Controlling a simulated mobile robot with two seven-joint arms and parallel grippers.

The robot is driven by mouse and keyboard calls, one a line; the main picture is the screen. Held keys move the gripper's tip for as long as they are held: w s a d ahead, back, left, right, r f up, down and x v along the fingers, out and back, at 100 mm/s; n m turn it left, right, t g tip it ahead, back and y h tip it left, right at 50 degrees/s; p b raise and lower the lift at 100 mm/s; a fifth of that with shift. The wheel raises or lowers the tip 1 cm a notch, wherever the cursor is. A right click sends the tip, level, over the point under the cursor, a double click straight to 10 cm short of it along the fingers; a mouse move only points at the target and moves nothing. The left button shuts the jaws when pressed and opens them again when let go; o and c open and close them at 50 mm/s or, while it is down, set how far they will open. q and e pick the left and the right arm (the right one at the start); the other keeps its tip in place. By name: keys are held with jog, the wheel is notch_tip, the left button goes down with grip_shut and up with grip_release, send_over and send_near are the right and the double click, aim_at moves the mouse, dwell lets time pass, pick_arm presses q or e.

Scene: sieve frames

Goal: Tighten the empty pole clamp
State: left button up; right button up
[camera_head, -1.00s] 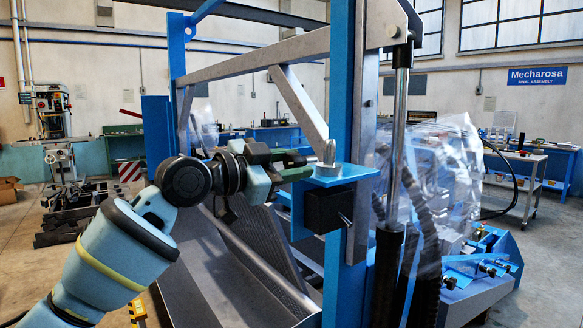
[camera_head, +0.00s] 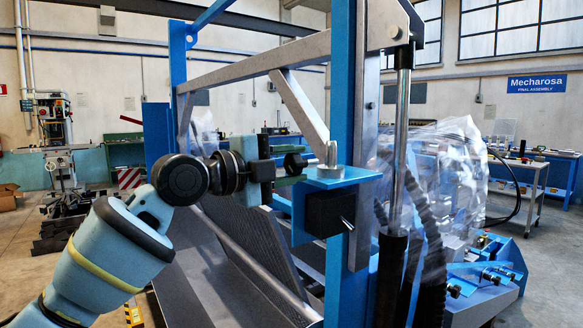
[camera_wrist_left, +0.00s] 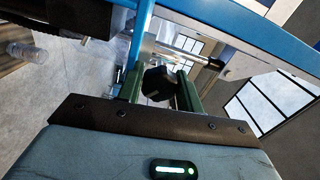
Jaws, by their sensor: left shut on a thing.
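My left gripper (camera_head: 291,163) comes in from the left in the head view, just left of the blue bracket (camera_head: 340,176) on the blue upright. Its dark green fingers are shut on a black knob (camera_head: 295,161). In the left wrist view the faceted black knob (camera_wrist_left: 157,83) sits between the two fingers. A metal pin (camera_head: 330,154) stands upright on the bracket. A black block (camera_head: 327,211) with a small lever is under the bracket. I cannot make out the clamp's jaws or how the knob joins them. My right gripper is not in view.
A blue upright (camera_head: 340,90) and a grey diagonal brace (camera_head: 298,105) stand close to the gripper. A hydraulic cylinder (camera_head: 399,140) and black hoses are to the right. A plastic-wrapped unit (camera_head: 450,170) is behind them. Open floor (camera_head: 30,230) lies at the far left.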

pick_arm(q)
jog(key=shift+m, duration=1.9)
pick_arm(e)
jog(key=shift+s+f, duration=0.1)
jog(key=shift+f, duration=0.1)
pick_arm(q)
jog(key=o, duration=1)
jog(key=shift+a, duration=0.1)
jog(key=b+v, duration=0.1)
jog(key=v, duration=0.6)
jog(key=shift+s+a+b, duration=0.25)
jog(key=shift+b, duration=0.05)
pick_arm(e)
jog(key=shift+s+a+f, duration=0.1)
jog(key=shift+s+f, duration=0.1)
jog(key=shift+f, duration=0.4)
